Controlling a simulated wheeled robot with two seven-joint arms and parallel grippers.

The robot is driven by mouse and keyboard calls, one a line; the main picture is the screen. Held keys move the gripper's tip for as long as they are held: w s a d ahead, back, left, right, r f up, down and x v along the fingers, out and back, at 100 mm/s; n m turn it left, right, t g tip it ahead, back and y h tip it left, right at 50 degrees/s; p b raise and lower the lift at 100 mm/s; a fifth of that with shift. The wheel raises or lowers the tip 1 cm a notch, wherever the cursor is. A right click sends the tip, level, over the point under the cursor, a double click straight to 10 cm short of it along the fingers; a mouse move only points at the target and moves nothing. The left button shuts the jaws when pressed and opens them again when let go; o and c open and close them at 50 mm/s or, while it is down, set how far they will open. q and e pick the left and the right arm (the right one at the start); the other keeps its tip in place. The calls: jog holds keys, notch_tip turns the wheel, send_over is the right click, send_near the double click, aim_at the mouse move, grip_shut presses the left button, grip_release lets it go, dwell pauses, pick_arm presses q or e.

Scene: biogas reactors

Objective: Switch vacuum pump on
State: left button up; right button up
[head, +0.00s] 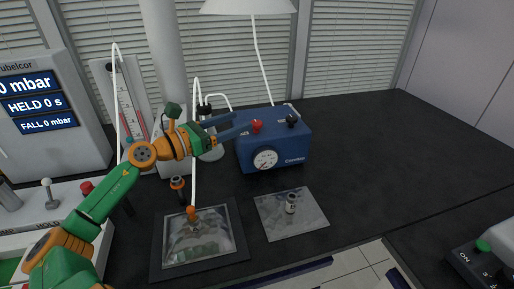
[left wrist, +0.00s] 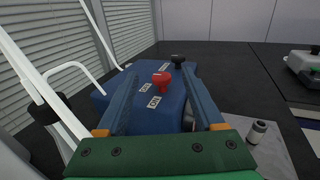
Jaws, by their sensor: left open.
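The vacuum pump is a blue box (head: 285,150) with a round dial gauge (head: 265,160) on its front. A red knob (head: 257,126) and a black knob (head: 292,119) stand on its top, with small white labels beside them. My left gripper (head: 240,125) is open and empty, reaching in from the left at the pump's top. In the left wrist view, the red knob (left wrist: 162,79) shows between the two blue fingers, ahead of them and apart from both. The black knob (left wrist: 178,61) is farther back.
A dark-framed tray (head: 160,262) with a clear bag lies in front, beside a grey plate (head: 275,232) carrying a small metal fitting (head: 291,203). White tubes (head: 193,150) rise left of the pump. The bench right of the pump (head: 380,140) is clear.

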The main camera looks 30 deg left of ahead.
aim_at(256, 122)
pick_arm(q)
jog(key=w, duration=0.1)
jog(key=w+d+f+p, duration=0.1)
jog(key=w, duration=0.1)
jog(key=w+f, duration=0.1)
jog(key=w, duration=0.1)
jog(key=shift+w+d+f+p, duration=0.15)
jog(key=shift+w+d+p, duration=0.1)
jog(key=shift+d+p, duration=0.15)
jog(key=shift+w+d+f, duration=0.2)
jog(key=shift+w, duration=0.4)
